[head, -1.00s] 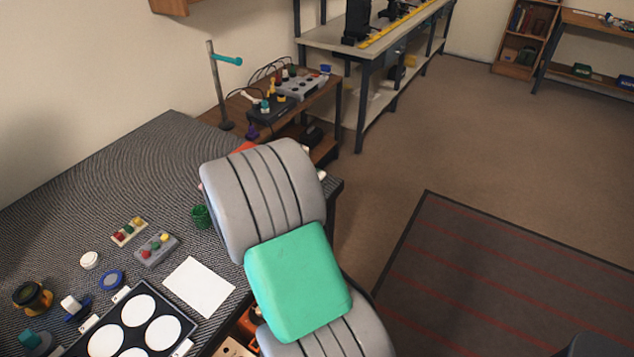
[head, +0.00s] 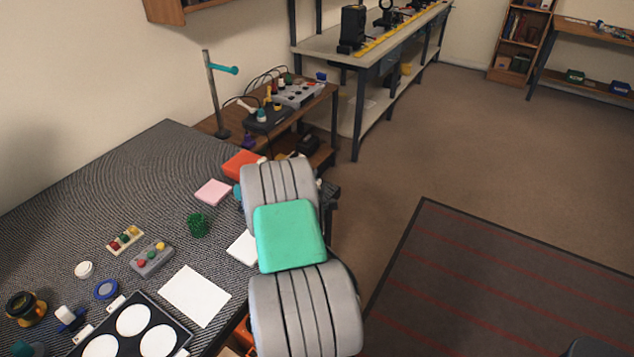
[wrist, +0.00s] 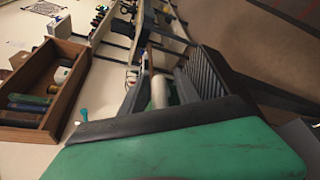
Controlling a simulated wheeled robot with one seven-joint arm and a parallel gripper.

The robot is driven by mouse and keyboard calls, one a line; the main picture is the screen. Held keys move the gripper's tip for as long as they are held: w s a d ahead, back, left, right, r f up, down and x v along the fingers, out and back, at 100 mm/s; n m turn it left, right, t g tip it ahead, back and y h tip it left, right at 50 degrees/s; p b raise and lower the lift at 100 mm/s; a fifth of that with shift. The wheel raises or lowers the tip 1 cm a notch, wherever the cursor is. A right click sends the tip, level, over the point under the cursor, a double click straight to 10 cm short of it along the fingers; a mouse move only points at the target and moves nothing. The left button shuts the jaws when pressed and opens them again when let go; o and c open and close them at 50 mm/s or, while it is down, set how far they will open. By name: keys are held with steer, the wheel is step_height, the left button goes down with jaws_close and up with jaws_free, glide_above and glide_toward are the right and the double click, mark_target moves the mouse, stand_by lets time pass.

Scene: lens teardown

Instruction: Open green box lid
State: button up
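A small green box (head: 575,76) sits far off on a low shelf at the far right of the head view. It is too small to tell whether its lid is open or shut. My arm rises at the table's right edge in the head view, and its end is hidden there. In the wrist view my gripper (wrist: 172,62) shows dark fingers with a gap between them, so it looks open. A pale cylinder shows between the fingers, and I cannot tell whether it is part of the gripper. The green box is not clear in the wrist view.
The dark table (head: 75,205) holds a green cup (head: 197,224), button blocks, a white sheet (head: 195,295) and a pink block (head: 213,192). A striped rug (head: 480,290) lies on open floor to the right. A wooden tray (wrist: 40,95) shows at the wrist view's left.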

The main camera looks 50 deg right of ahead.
steer(key=shift+c, duration=0.4)
steer(key=c, duration=0.7)
jaws_close()
steer(key=shift+w+r, duration=0.1)
